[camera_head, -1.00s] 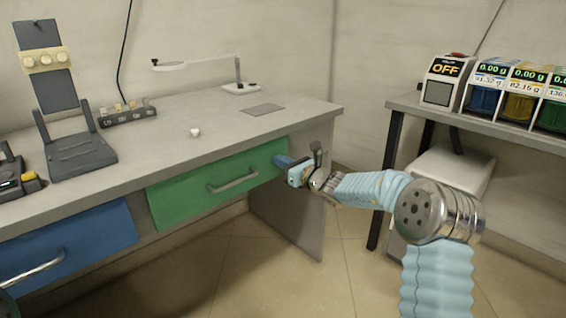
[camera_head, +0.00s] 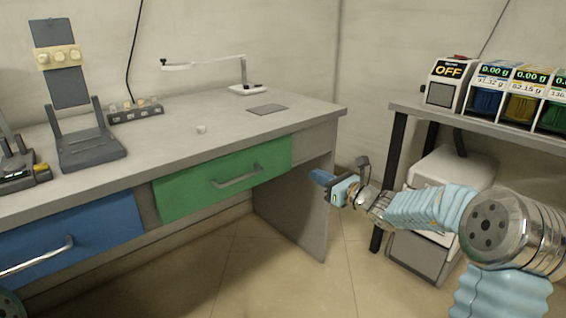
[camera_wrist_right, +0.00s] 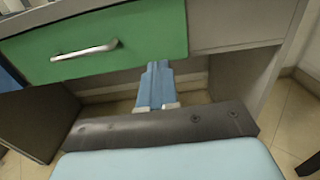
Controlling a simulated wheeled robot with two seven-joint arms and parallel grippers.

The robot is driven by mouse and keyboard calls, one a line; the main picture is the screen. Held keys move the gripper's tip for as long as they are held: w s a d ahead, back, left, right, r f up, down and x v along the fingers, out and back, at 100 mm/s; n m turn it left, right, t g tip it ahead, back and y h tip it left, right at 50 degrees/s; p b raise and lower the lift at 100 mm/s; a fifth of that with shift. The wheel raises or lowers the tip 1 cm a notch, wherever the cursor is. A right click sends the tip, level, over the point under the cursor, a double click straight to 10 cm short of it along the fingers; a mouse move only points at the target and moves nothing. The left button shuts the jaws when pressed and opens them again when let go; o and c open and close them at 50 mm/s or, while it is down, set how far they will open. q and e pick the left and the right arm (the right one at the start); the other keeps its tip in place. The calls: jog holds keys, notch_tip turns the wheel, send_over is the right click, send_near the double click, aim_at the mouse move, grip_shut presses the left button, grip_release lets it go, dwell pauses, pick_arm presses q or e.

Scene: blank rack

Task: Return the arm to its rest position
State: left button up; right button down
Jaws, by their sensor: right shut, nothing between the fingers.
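My right gripper (camera_head: 322,178) is shut and empty, held in the air in front of the desk's right side panel. In the right wrist view its blue fingers (camera_wrist_right: 156,88) lie together, just below the front of the green drawer (camera_wrist_right: 110,45). In the head view the green drawer (camera_head: 222,180) appears shut, with its grey handle (camera_head: 237,177) clear of the gripper. My left gripper is not in view; only a small dark round part shows at the lower left corner.
A blue drawer (camera_head: 70,240) is at left. A second table (camera_head: 470,122) with dispensers (camera_head: 490,90) stands at right. Floor between is open.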

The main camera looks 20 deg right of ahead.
jog(key=s+a+f+n+g+p, duration=0.1)
jog(key=s+a+f+n+g, duration=0.25)
jog(key=f, duration=0.55)
jog(key=s+a+f+n+g, duration=0.3)
jog(key=s+a+f+g, duration=0.15)
jog(key=f, duration=0.45)
jog(key=s+a+f+n+g+p, duration=0.1)
jog(key=s+a+f+n+g, duration=0.3)
jog(key=f, duration=0.5)
jog(key=s+a+f+n+g+h, duration=0.1)
jog(key=s+a+f+n, duration=0.2)
jog(key=s+f+n, duration=0.2)
jog(key=s+a+f+n+g+h+p, duration=0.1)
jog(key=s+a+f+n, duration=0.2)
jog(key=s+n, duration=0.4)
jog(key=s+a+f+n+g+h, duration=0.1)
jog(key=s+a+f+n, duration=0.2)
jog(key=s+f+n, duration=0.3)
jog(key=s+n, duration=0.1)
jog(key=s, duration=0.2)
jog(key=shift+a+f+g, duration=0.25)
jog(key=shift+f+g, duration=0.05)
jog(key=shift+g, duration=0.1)
